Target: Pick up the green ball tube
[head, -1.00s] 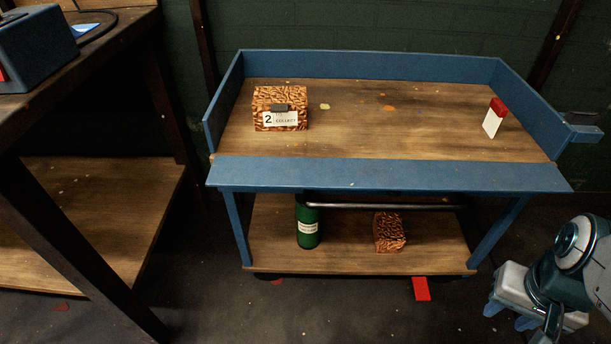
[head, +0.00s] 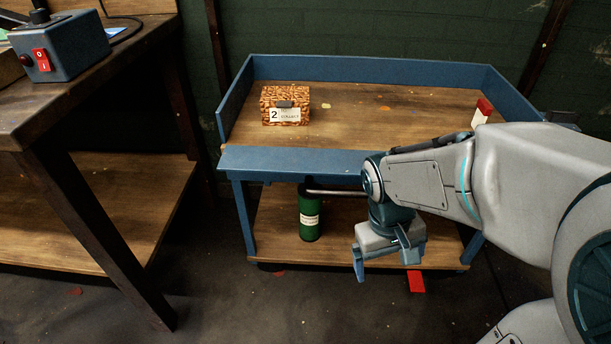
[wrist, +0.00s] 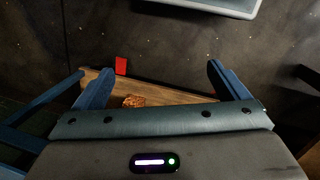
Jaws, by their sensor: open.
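The green ball tube (head: 309,226) stands upright on the lower shelf of the blue cart, left of the middle, with a pale label around it. Its top is near the cart's metal bar, under the upper deck. My gripper (head: 386,258) is open and empty in front of the cart, to the right of the tube and apart from it. In the wrist view my gripper (wrist: 160,74) has its blue fingers spread wide, with nothing between them but shelf and floor further off. The tube does not show there.
The metal bar (head: 335,192) runs under the cart's front edge (head: 290,161). The upper deck holds a patterned box (head: 286,106) and a red-and-white packet (head: 481,113). A patterned block (wrist: 133,101) lies on the lower shelf (head: 270,234). A workbench (head: 95,85) stands left.

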